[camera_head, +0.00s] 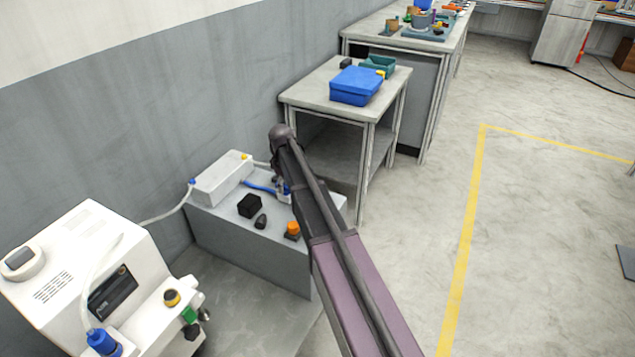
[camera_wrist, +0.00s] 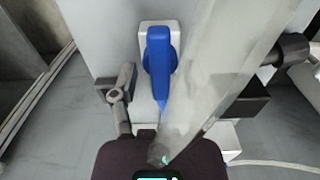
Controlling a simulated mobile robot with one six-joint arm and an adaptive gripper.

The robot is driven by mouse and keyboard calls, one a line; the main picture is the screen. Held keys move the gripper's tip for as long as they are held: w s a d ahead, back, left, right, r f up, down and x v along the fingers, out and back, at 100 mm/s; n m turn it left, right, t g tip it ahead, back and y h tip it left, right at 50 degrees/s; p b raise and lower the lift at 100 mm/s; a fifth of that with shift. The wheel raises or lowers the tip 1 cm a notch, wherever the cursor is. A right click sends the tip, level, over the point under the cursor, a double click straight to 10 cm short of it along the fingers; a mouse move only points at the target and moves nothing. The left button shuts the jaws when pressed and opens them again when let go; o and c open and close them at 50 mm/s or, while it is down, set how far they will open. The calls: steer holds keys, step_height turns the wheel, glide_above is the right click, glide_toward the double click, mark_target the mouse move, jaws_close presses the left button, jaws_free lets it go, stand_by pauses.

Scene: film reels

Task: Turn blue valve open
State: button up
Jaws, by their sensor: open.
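The blue valve handle (camera_wrist: 158,62) shows in the wrist view, long and upright in the picture, on a pale rectangular base. Its narrow lower end points toward my gripper. My gripper (camera_head: 279,178) is at the grey block in the head view, mostly hidden by my own arm. In the wrist view, one grey finger (camera_wrist: 123,92) is clear, left of the handle and apart from it. A blurred pale shape covers the right side, so the other finger is hard to make out.
The grey block (camera_head: 250,232) also bears a white box (camera_head: 221,180), a black box (camera_head: 250,206) and an orange knob (camera_head: 293,228). A white machine (camera_head: 75,262) stands at lower left, with a hose. A table with a blue case (camera_head: 356,86) stands behind.

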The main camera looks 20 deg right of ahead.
mark_target(285, 186)
steer(key=shift+m, duration=0.4)
steer(key=m, duration=0.3)
steer(key=shift+m, duration=0.3)
steer(key=m, duration=1.3)
steer(key=shift+m, duration=0.3)
step_height(285, 186, up, 14)
steer(key=p, duration=1.4)
steer(key=s+d+f+n+h+b, duration=0.3)
steer(key=d+n+b, duration=0.3)
steer(key=d, duration=0.4)
steer(key=s+d+f+n+h+b, duration=0.4)
steer(key=d+f+n+b, duration=0.1)
steer(key=d+n+b, duration=0.2)
steer(key=s+d+f+n+t+h+b, duration=0.1)
steer(key=s+d+f+n+h+b, duration=0.2)
steer(key=d+n+b, duration=0.4)
steer(key=shift+s+d+f+n+h, duration=0.35)
steer(key=shift+d+f, duration=0.55)
steer(key=shift+d, duration=1.9)
